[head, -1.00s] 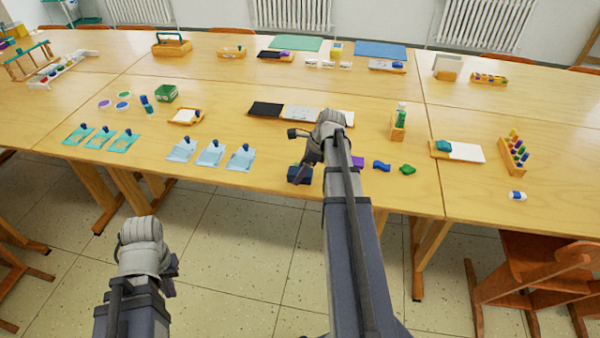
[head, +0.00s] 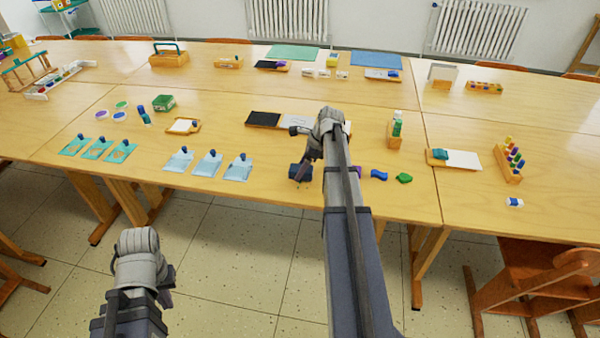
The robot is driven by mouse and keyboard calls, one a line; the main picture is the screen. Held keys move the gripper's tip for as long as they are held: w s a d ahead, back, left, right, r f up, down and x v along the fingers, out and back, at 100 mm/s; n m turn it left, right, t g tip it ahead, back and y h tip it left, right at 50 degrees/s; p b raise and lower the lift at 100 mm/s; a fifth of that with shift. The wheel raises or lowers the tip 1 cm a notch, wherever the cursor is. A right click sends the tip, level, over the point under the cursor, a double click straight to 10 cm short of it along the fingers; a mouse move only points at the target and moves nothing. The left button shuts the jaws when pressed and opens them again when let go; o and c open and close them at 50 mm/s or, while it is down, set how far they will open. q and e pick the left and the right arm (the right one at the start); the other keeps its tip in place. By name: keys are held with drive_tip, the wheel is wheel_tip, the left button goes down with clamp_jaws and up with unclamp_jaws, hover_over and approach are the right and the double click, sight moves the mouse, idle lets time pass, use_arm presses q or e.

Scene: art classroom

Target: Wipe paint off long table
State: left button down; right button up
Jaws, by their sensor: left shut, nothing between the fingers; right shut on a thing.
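The long table (head: 270,199) runs across the view, pale wood. My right gripper (head: 302,163) is over its front edge, shut on a dark blue block (head: 300,173). The block is low at the tabletop; I cannot tell whether it touches. A few small dark specks show just below it. Purple (head: 357,171), blue (head: 379,175) and green (head: 404,178) patches or shapes lie to its right; I cannot tell whether they are paint. My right arm partly hides the purple one. My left gripper (head: 165,290) is shut and empty, below and in front of the table.
Teal cards (head: 97,148) and light blue cards (head: 208,163) with dark blue knobs lie left of the block. A black-and-white tray (head: 263,119) lies behind it. A bottle in a wooden holder (head: 395,130) stands right. A chair (head: 540,275) is at front right.

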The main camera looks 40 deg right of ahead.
sight(290, 188)
drive_tip(key=shift+w+d, duration=0.65)
drive_tip(key=shift+r, duration=0.1)
drive_tip(key=shift+s+a+f, duration=0.2)
drive_tip(key=shift+s+a, duration=1.35)
drive_tip(key=shift+s+a+r, duration=0.1)
drive_tip(key=shift+s+a, duration=1.3)
drive_tip(key=shift+w+a, duration=0.3)
drive_tip(key=shift+w, duration=0.15)
drive_tip(key=shift+w+d, duration=0.1)
drive_tip(key=shift+w+d, duration=1.3)
drive_tip(key=shift+w, duration=0.05)
